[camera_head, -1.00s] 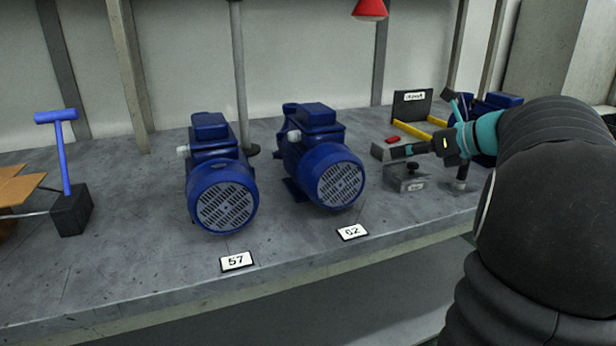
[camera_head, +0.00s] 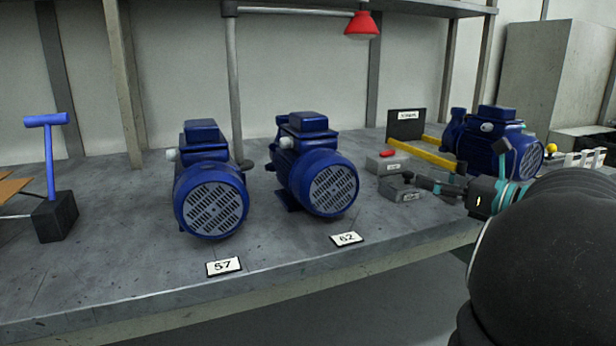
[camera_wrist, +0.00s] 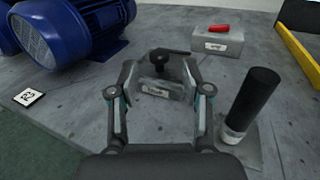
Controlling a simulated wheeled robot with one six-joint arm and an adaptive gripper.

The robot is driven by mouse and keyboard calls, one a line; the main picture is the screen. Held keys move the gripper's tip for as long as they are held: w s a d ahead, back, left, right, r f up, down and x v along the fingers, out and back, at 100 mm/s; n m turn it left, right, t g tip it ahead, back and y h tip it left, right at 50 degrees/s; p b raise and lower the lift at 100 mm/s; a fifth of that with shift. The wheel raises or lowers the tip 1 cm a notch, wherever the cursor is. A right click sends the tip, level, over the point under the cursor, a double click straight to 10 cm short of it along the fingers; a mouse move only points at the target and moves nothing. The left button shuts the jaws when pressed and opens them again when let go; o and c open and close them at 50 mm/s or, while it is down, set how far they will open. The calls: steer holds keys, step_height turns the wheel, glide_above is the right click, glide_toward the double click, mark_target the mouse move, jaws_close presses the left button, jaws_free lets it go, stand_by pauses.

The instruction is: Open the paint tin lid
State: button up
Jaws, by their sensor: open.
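No paint tin or tin lid is recognisable in either view. My gripper (camera_head: 432,185) is over the bench at the right, beside a small grey box with a black knob (camera_head: 398,190). In the wrist view my gripper (camera_wrist: 160,80) has its two fingers spread, one towards each side of that labelled box (camera_wrist: 157,88), whose black knob is between them. Nothing is held. I cannot tell whether the fingers touch the box.
A grey box with a red button (camera_wrist: 218,40) stands behind. A black upright cylinder (camera_wrist: 250,102) stands close to my right finger. Blue pumps (camera_head: 211,185) (camera_head: 318,172) stand left. A yellow bar (camera_head: 425,153) lies behind.

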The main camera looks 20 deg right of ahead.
steer(key=v, duration=0.8)
steer(key=w+a+r+n+g, duration=0.1)
steer(key=a+n, duration=0.4)
steer(key=a, duration=0.5)
steer(key=w+a+r+n+g+y+p, duration=0.1)
steer(key=w+a+r+n+g, duration=0.1)
steer(key=a+n, duration=0.4)
steer(key=w+a+r+n+g+p, duration=0.1)
steer(key=a+n, duration=0.5)
steer(key=a, duration=0.8)
steer(key=shift+w+a+r+g+y, duration=0.4)
steer(key=shift+w+r+g, duration=0.4)
steer(key=shift+g, duration=0.7)
steer(key=shift+s+r, duration=0.15)
